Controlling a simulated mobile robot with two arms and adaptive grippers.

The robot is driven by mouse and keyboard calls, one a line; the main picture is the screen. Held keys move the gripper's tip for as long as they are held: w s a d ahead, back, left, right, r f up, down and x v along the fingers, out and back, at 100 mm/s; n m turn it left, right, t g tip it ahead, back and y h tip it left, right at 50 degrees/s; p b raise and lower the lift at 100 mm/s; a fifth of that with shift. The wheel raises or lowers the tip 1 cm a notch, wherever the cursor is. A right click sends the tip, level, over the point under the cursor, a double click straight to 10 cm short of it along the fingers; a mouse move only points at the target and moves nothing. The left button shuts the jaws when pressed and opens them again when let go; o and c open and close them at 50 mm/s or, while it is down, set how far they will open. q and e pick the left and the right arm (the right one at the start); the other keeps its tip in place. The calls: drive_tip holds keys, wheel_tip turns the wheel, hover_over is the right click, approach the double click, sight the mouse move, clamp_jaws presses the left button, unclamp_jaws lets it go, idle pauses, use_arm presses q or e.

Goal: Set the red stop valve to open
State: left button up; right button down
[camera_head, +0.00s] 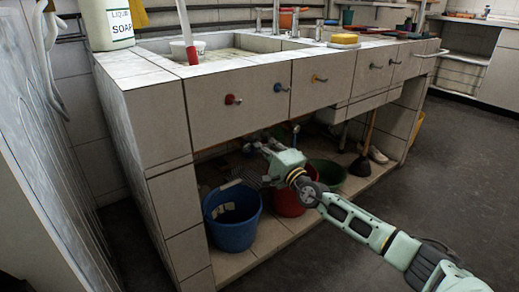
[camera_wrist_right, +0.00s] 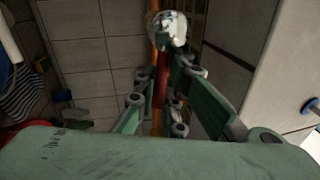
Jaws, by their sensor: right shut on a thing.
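The red stop valve shows in the right wrist view as a red lever (camera_wrist_right: 161,84) on an orange-brown pipe (camera_wrist_right: 155,122). The lever looks roughly in line with the pipe in this view. A pale round part (camera_wrist_right: 168,28) sits just beyond it. My right gripper (camera_wrist_right: 160,92) is shut on the red lever, with a finger on each side. In the head view my right gripper (camera_head: 262,144) reaches under the counter; its fingertips and the valve are hard to make out there. My left gripper is out of view.
A blue bucket (camera_head: 232,222), a red bucket (camera_head: 287,203) and a green basin (camera_head: 328,173) stand under the tiled sink (camera_head: 150,95). The floor in front is clear.

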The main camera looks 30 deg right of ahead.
drive_tip(key=shift+r+n, duration=0.2)
drive_tip(key=shift+n, duration=0.6)
drive_tip(key=shift+a+y, duration=0.1)
drive_tip(key=shift+y, duration=0.3)
drive_tip(key=c, duration=1.8)
unclamp_jaws()
drive_tip(key=shift+r, duration=0.15)
drive_tip(key=v, duration=1.2)
